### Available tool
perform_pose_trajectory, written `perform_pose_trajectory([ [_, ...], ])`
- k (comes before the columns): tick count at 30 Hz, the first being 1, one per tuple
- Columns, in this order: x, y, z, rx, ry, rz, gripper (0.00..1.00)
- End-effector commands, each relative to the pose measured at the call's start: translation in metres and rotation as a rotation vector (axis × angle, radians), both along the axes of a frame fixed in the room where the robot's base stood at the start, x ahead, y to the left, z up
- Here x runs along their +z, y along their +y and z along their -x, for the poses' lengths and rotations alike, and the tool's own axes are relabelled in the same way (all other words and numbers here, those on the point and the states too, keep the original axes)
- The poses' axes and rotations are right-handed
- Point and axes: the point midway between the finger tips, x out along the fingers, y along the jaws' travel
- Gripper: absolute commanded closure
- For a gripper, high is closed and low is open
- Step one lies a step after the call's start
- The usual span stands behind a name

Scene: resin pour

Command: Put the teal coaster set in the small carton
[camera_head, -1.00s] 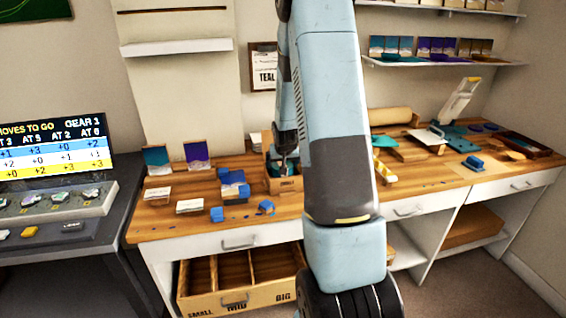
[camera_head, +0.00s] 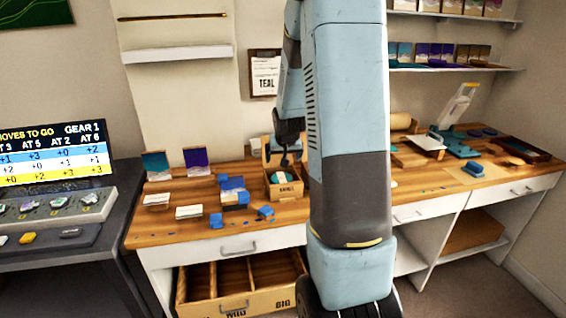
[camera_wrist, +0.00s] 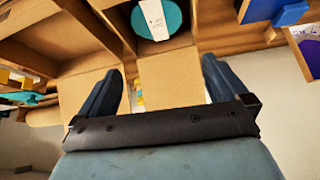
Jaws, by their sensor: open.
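The teal coaster set (camera_head: 279,177) lies inside the small carton (camera_head: 285,191) on the wooden bench. In the wrist view the teal coaster set (camera_wrist: 172,29) is round, with a white label band across it, and sits between the carton's brown walls. A carton flap (camera_wrist: 172,80) stretches from the carton toward my gripper. My gripper (camera_head: 284,160) is above the carton, apart from the coaster set. In the wrist view its two fingers (camera_wrist: 161,70) are spread wide with nothing held between them. My arm hides part of the bench to the right.
Blue blocks (camera_head: 232,190) and white cards (camera_head: 189,212) lie left of the carton. Two display cards stand behind them. A drawer with compartments (camera_head: 241,303) is open below the bench. A white-handled teal press (camera_head: 458,145) stands at the right.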

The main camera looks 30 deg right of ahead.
Motion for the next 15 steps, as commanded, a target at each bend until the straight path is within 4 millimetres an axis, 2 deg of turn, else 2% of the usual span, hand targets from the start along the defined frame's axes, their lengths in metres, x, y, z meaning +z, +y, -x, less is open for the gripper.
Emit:
perform_pose_trajectory([
  [6,0.025,0.006,0.015,0.0,-0.001,0.0,0.0],
  [15,0.041,0.01,0.025,0.0,0.0,0.0,0.0],
])
